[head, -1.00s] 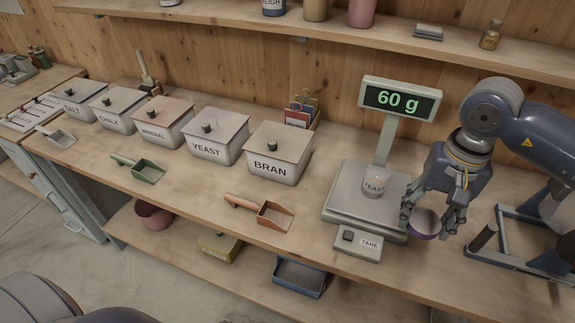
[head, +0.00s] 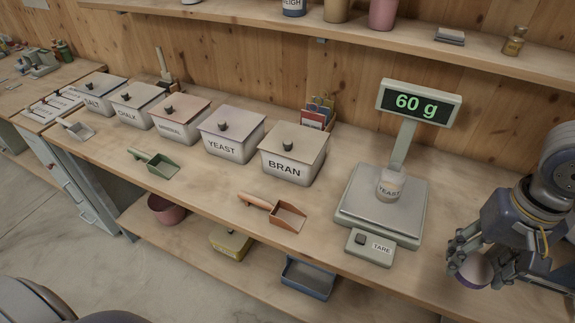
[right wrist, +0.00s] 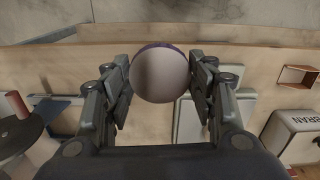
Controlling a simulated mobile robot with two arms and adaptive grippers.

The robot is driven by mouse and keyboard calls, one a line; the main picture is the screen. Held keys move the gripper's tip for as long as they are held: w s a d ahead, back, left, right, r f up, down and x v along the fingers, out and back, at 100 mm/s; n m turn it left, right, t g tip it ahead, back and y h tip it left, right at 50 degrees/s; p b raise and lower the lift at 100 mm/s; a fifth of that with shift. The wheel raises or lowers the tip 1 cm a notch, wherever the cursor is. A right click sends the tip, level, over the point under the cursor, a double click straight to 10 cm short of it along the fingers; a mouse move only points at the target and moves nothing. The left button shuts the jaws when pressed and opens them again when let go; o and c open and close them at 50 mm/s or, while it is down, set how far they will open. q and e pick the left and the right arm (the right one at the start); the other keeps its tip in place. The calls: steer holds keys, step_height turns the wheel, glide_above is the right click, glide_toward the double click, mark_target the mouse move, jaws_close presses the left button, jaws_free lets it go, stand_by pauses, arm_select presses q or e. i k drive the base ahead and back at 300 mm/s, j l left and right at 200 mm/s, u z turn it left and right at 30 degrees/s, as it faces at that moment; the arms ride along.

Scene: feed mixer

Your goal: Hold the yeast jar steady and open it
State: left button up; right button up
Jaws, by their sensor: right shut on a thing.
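My right gripper (head: 482,278) is at the right, apart from the jar and over the bench's front part. It is shut on a round whitish lid with a purple rim (head: 474,268). In the right wrist view the lid (right wrist: 160,74) sits between the two fingers of the right gripper (right wrist: 162,88). My left gripper is not in view.
The scale's display (head: 416,102) reads 60 g. The bran bin (head: 290,155), the yeast bin (head: 228,138) and several other lidded bins line the back of the bench. A brown scoop (head: 285,216) and a green scoop (head: 160,164) lie in front.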

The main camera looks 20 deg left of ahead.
mark_target(393, 178)
steer(key=u, duration=1.55)
steer(key=k+l+u, duration=0.2)
steer(key=l, duration=0.2)
steer(key=l+u, duration=0.15)
steer(key=l, duration=0.3)
steer(key=k+l+u, duration=0.2)
steer(key=l, duration=0.2)
steer(key=i, duration=0.1)
